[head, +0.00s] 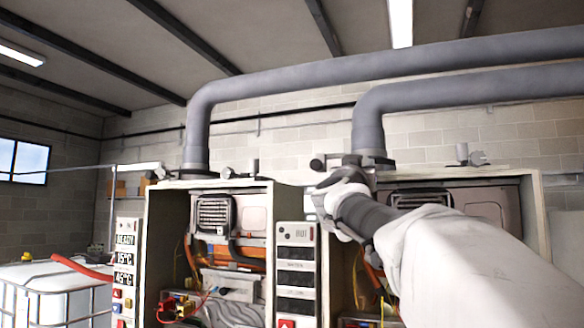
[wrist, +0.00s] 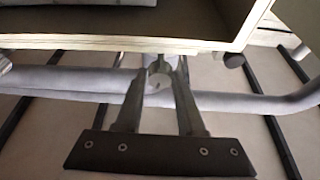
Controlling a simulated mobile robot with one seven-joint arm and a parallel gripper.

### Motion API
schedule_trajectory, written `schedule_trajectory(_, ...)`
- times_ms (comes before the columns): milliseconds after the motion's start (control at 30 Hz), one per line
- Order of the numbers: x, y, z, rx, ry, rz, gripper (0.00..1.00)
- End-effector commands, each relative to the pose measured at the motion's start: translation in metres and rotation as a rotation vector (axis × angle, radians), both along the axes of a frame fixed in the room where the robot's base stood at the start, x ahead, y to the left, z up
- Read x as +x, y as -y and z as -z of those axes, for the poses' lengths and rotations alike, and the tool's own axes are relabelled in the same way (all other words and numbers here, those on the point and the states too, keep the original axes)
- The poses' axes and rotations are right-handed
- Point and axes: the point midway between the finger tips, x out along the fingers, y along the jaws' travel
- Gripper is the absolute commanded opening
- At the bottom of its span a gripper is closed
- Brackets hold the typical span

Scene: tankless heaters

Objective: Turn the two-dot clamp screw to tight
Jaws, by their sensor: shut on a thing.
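My gripper (head: 328,184) is at the top front edge of the right heater cabinet, by the base of the right grey flue pipe (head: 368,128). In the wrist view my gripper (wrist: 161,68) has its two fingers closed in on a small round pale grey piece (wrist: 159,77), likely the clamp screw. A dark knob end (head: 317,164) shows just left of the gripper in the head view. My wrist and arm hide much of the clamp area. No dot marks are readable in either view, so I cannot tell the screw's turn from them.
The left heater cabinet (head: 152,245) stands open, with a similar fitting (head: 228,173) on its top by the left pipe (head: 197,135). Another fitting (head: 478,158) sits on the right cabinet's top. The cabinet edge (wrist: 110,43) runs close above the fingers in the wrist view.

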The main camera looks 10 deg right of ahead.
Motion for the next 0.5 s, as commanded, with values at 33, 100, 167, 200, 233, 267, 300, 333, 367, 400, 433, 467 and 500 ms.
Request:
schedule_trajectory(33,0.0005,-0.0007,-0.0002,0.016,0.011,-0.002,0.0)
schedule_trajectory(100,0.0007,-0.0008,-0.0003,0.046,0.031,0.0,0.0)
schedule_trajectory(167,0.0014,-0.0014,0.0,0.077,0.051,-0.002,0.0)
schedule_trajectory(200,0.0018,-0.0016,0.0002,0.102,0.068,-0.001,0.0)
schedule_trajectory(233,0.0021,-0.0021,0.0003,0.121,0.081,-0.002,0.0)
schedule_trajectory(267,0.0021,-0.0025,-0.0001,0.141,0.094,-0.001,0.0)
schedule_trajectory(300,0.0024,-0.003,-0.0003,0.171,0.114,-0.003,0.0)
schedule_trajectory(333,0.0023,-0.003,-0.0005,0.192,0.13,-0.002,0.0)
schedule_trajectory(367,0.0026,-0.0034,-0.0004,0.215,0.144,-0.002,0.0)
schedule_trajectory(400,0.0028,-0.0036,-0.0004,0.248,0.166,-0.001,0.0)
schedule_trajectory(433,0.0033,-0.0041,-0.0005,0.27,0.182,-0.003,0.0)
schedule_trajectory(467,0.0035,-0.0044,-0.0003,0.296,0.198,-0.003,0.0)
schedule_trajectory(500,0.0036,-0.0048,-0.0009,0.326,0.219,-0.003,0.0)
